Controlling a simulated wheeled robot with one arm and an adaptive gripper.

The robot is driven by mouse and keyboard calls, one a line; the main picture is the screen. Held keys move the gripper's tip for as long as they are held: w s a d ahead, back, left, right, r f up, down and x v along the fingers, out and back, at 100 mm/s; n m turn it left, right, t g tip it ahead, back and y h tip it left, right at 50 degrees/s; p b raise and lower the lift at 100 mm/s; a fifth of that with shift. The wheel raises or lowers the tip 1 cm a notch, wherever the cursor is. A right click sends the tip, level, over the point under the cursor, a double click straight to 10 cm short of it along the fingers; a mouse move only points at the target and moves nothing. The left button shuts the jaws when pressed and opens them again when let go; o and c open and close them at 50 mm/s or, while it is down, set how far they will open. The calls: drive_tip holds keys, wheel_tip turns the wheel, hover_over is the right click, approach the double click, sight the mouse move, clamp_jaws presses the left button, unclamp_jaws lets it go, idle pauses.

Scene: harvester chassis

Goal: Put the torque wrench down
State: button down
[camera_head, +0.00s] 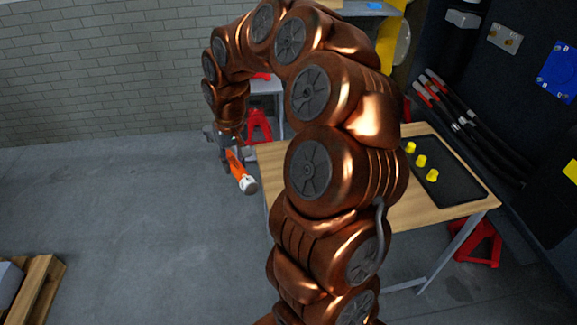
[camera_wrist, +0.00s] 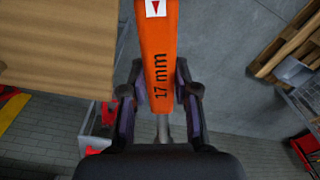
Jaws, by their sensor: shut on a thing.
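The torque wrench (camera_head: 236,168) has an orange body and a pale round end. It hangs in my gripper (camera_head: 226,148), just left of the wooden table (camera_head: 275,160), over the grey floor. In the wrist view the wrench (camera_wrist: 158,60) shows its orange body marked "17 mm" and a grey shaft. My gripper (camera_wrist: 158,98) has a finger on each side of it and is shut on it. The table top (camera_wrist: 60,45) fills the upper left of the wrist view. My arm hides much of the table in the head view.
A dark tray (camera_head: 460,180) with yellow pieces (camera_head: 421,160) lies on the table's right part. Red stands (camera_head: 258,126) are on the floor near the table. A wooden pallet (camera_head: 35,290) is at lower left.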

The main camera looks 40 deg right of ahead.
drive_tip(key=s+d+f+m+b, duration=0.2)
drive_tip(key=s+d+f+b, duration=0.2)
drive_tip(key=s+b, duration=0.25)
drive_tip(key=s+d+f+m+h+b, duration=0.1)
drive_tip(key=s+d+f+b, duration=0.2)
drive_tip(key=s+d+b, duration=0.35)
drive_tip(key=s+d+f+m+b, duration=0.2)
drive_tip(key=s+d+f+b, duration=0.15)
drive_tip(key=s, duration=0.55)
drive_tip(key=shift+t, duration=0.3)
drive_tip(key=w+d, duration=0.1)
drive_tip(key=w, duration=0.4)
drive_tip(key=w+d+f, duration=0.1)
drive_tip(key=w, duration=0.4)
drive_tip(key=w+d, duration=0.1)
drive_tip(key=w, duration=0.3)
drive_tip(key=shift+w+f+p, duration=0.15)
drive_tip(key=shift+w+p, duration=0.25)
drive_tip(key=shift+w, duration=0.3)
drive_tip(key=shift+f, duration=1.95)
drive_tip(key=c, duration=0.9)
unclamp_jaws()
drive_tip(key=shift+o, duration=0.2)
